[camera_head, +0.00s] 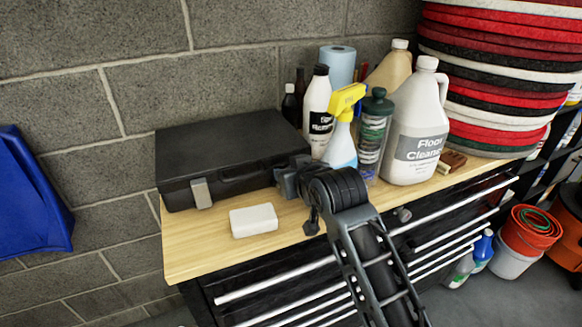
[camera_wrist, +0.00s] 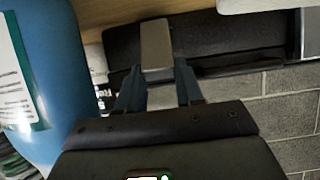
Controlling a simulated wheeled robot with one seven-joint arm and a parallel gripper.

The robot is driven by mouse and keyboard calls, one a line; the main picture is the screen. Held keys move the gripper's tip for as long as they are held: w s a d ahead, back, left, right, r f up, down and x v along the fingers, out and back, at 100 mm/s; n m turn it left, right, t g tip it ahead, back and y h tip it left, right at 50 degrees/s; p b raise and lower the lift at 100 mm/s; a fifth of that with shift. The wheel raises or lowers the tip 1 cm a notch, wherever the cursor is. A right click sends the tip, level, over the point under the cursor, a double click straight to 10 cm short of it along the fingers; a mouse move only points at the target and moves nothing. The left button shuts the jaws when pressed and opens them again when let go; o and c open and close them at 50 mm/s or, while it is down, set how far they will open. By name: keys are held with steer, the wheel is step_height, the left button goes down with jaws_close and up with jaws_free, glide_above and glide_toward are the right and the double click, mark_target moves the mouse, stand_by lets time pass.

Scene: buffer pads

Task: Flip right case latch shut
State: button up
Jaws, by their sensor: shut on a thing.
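The black case (camera_head: 215,142) lies closed-lidded on the wooden bench top, against the block wall. Its left latch (camera_head: 201,193) is a grey tab on the front face. My gripper (camera_head: 290,178) is at the right end of the case front and hides the right latch in the head view. In the wrist view, the case (camera_wrist: 220,45) appears upside down. The grey right latch (camera_wrist: 156,42) shows between the two fingertips of my gripper (camera_wrist: 159,76), which is shut on it. The latch's exact angle to the case is hard to tell.
A white block (camera_head: 254,220) lies on the bench (camera_head: 190,254) in front of the case. A spray bottle (camera_head: 342,130), close beside my gripper in the wrist view (camera_wrist: 45,75), and a floor cleaner jug (camera_head: 415,130) stand at right. Red and white pads (camera_head: 500,75) are stacked beyond.

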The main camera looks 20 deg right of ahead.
steer(key=shift+w+r+g, duration=0.15)
steer(key=shift+w+g, duration=0.15)
steer(key=shift+g, duration=0.1)
stand_by(0.3)
steer(key=o, duration=1)
steer(key=shift+o, duration=0.2)
steer(key=v, duration=0.8)
steer(key=shift+b, duration=0.4)
steer(key=shift+w, duration=0.1)
